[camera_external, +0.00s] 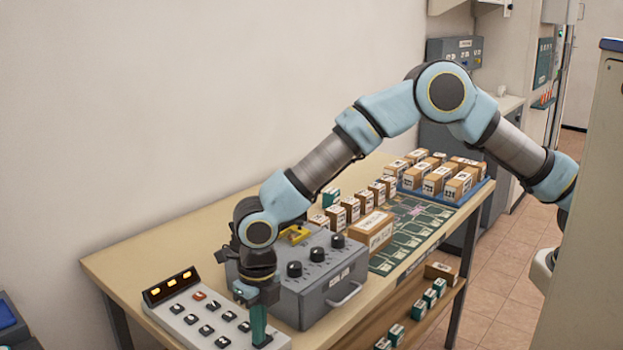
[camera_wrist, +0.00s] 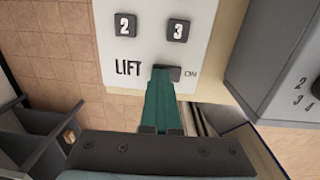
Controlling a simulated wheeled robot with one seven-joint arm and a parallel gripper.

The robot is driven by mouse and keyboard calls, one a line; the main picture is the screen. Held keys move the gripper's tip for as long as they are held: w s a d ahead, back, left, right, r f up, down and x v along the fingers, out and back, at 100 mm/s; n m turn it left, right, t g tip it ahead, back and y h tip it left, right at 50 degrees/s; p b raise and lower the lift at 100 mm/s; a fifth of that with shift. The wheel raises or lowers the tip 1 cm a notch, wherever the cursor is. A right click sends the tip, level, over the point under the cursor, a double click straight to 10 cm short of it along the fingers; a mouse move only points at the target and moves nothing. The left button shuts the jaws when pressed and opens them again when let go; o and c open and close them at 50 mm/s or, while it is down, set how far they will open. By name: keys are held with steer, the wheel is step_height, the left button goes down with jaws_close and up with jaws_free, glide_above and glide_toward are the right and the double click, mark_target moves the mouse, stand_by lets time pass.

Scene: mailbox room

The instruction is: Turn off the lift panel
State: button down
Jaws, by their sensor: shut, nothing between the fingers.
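The lift panel (camera_external: 190,318) is a pale sloped box with several dark buttons, one red button and a dark display with lit amber marks. It sits at the near left end of the table. In the wrist view the panel (camera_wrist: 148,48) shows keys 2 and 3, the word LIFT, and a dark switch (camera_wrist: 174,71) with ON beside it. My gripper (camera_external: 261,338) points down over the panel's near right corner. Its green fingers (camera_wrist: 161,76) are shut and empty, with tips at the switch and partly covering it. I cannot tell whether they touch it.
A grey box (camera_external: 318,297) with black knobs and a handle stands right beside the panel, close to my gripper. Small cartons (camera_external: 373,229), a green mat (camera_external: 386,265) and a blue tray (camera_external: 480,190) of boxes fill the table (camera_external: 150,254) beyond. The table's left rear is clear.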

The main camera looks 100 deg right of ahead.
step_height(320, 180, up, 4)
steer(key=p, duration=0.3)
steer(key=shift+s+d+r, duration=0.1)
steer(key=shift+d+r, duration=0.05)
steer(key=shift+r, duration=0.1)
step_height(320, 180, up, 10)
steer(key=b, duration=0.3)
steer(key=shift+f, duration=0.25)
steer(key=s+d+b, duration=0.1)
steer(key=b, duration=0.5)
steer(key=shift+r+t+y, duration=0.1)
steer(key=shift+t+y, duration=0.2)
steer(key=shift+y, duration=0.1)
